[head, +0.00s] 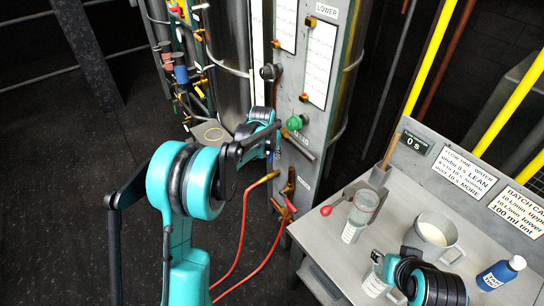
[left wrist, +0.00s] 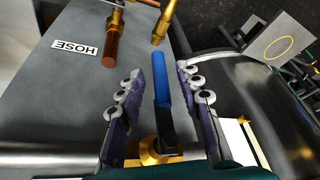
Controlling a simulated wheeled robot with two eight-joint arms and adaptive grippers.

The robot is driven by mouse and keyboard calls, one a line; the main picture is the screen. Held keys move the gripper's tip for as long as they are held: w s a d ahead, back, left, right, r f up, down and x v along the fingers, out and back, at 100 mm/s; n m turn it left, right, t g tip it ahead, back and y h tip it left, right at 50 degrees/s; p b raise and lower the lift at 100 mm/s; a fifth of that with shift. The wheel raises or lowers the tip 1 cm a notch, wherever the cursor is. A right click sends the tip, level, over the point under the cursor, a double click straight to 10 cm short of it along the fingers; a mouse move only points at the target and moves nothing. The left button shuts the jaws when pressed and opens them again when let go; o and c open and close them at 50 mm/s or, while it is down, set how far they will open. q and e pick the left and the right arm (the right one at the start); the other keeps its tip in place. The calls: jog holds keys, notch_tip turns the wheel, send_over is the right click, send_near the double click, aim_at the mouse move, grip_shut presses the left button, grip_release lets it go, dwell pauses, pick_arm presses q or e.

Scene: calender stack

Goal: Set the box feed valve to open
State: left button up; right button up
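A lever with a blue sleeve (left wrist: 162,82) on a brass fitting (left wrist: 160,150) shows in the left wrist view; I cannot read a label naming it as the box feed valve. My left gripper (left wrist: 160,76) is open, with one finger on each side of the lever and small gaps between. In the head view my left gripper (head: 273,141) is at the grey panel (head: 310,165), just left of a green knob (head: 295,122), and largely hides the lever. My right gripper (head: 386,266) is low at the bench, beside a clear beaker; its opening is unclear.
Red hoses (head: 245,235) with brass ends hang below the left gripper. A HOSE label (left wrist: 75,49) and brass fittings are close by.

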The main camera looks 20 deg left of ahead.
pick_arm(q)
jog(key=shift+x, duration=0.95)
grip_shut()
